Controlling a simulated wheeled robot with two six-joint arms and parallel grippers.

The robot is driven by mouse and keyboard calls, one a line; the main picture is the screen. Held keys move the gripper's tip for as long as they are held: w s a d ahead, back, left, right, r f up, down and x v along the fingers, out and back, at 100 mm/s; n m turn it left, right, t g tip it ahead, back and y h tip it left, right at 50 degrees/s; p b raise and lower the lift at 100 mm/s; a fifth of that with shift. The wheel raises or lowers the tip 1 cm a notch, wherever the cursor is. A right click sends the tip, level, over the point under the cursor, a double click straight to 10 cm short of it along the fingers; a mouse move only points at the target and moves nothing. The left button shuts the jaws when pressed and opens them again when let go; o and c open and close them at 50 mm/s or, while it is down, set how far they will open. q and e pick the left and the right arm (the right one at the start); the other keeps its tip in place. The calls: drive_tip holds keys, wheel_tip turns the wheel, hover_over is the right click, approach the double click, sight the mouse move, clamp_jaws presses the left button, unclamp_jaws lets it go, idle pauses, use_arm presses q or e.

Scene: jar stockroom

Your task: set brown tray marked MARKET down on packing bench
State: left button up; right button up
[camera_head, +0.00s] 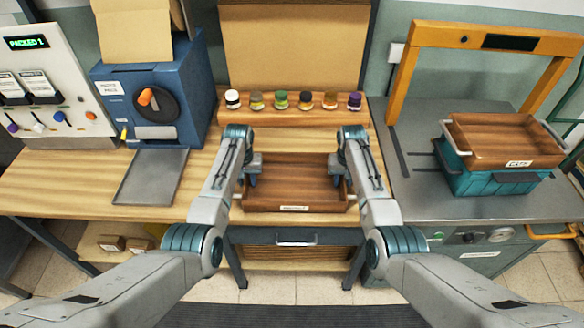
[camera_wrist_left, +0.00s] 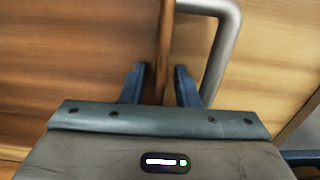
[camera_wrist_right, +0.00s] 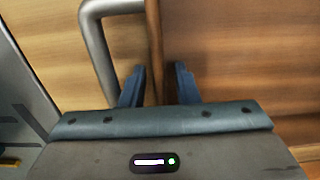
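A brown wooden tray (camera_head: 262,205) with a small white label, too small to read, appears to rest on the wooden packing bench (camera_head: 60,190), close to its front edge. It looks empty and level. My left gripper (camera_head: 250,180) is at the tray's left end; in the left wrist view its fingers (camera_wrist_left: 160,85) stand either side of the end wall, with a narrow gap showing. My right gripper (camera_head: 343,182) is at the right end; in the right wrist view its fingers (camera_wrist_right: 160,85) straddle that wall, also with gaps. A grey metal handle (camera_wrist_left: 228,45) sticks out beyond the wall.
Several small jars (camera_head: 281,100) stand in a row behind the tray. A blue machine (camera_head: 160,90) with a grey plate (camera_head: 152,176) is to the left. On the grey counter at right, another brown tray (camera_head: 500,138) sits on a teal crate (camera_head: 480,182) beside an orange frame (camera_head: 405,75).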

use_arm(q)
wheel_tip(320, 180, up, 12)
drive_tip(key=shift+f, duration=0.1)
use_arm(e)
wheel_tip(320, 180, up, 12)
idle(0.6)
use_arm(q)
drive_tip(key=shift+s, duration=0.1)
use_arm(e)
drive_tip(key=shift+f, duration=0.1)
